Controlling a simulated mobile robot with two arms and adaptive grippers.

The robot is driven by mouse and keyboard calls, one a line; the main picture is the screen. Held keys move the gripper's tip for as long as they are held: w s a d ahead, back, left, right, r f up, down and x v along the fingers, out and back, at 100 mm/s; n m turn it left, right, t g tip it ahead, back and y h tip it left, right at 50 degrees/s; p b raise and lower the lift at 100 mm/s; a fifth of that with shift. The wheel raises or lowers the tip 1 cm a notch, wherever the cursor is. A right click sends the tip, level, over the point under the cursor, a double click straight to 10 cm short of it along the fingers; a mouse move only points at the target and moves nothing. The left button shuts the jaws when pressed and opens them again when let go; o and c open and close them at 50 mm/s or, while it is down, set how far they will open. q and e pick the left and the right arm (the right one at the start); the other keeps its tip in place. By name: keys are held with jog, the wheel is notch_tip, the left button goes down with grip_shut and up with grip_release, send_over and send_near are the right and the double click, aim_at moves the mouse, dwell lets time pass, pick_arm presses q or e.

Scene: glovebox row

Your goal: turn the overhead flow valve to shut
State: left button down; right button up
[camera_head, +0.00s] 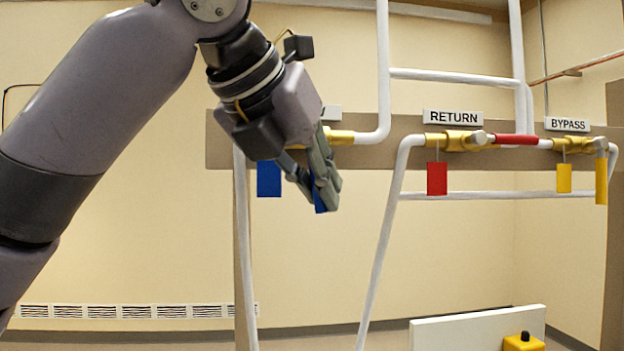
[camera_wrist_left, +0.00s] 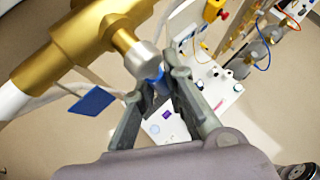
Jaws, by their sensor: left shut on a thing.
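The flow valve is the brass body (camera_head: 340,136) at the left of the pipe row, mostly behind my left gripper (camera_head: 325,190). The blue lever (camera_head: 320,203) points down, slightly tilted, across the line of the pipe. My left gripper is shut on this lever. In the left wrist view the brass body (camera_wrist_left: 75,48) with its silver stem cap fills the upper left, and the blue lever (camera_wrist_left: 157,82) sits between the fingers (camera_wrist_left: 160,92). My right gripper is not in view.
A blue tag (camera_head: 269,179) hangs beside my gripper. To the right, the RETURN valve's red lever (camera_head: 515,140) lies along its pipe, and the BYPASS valve's yellow lever (camera_head: 601,180) hangs down. White pipes (camera_head: 379,240) run below. A white panel with a yellow box (camera_head: 524,343) stands low right.

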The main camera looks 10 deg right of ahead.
pick_arm(q)
jog(key=shift+a+r+m+y, duration=0.15)
jog(key=shift+a+m+y, duration=0.15)
jog(key=shift+a+y, duration=0.25)
jog(key=shift+d, duration=0.1)
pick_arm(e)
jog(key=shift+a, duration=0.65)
pick_arm(q)
jog(key=c, duration=1.6)
grip_release()
jog(key=shift+c, duration=0.2)
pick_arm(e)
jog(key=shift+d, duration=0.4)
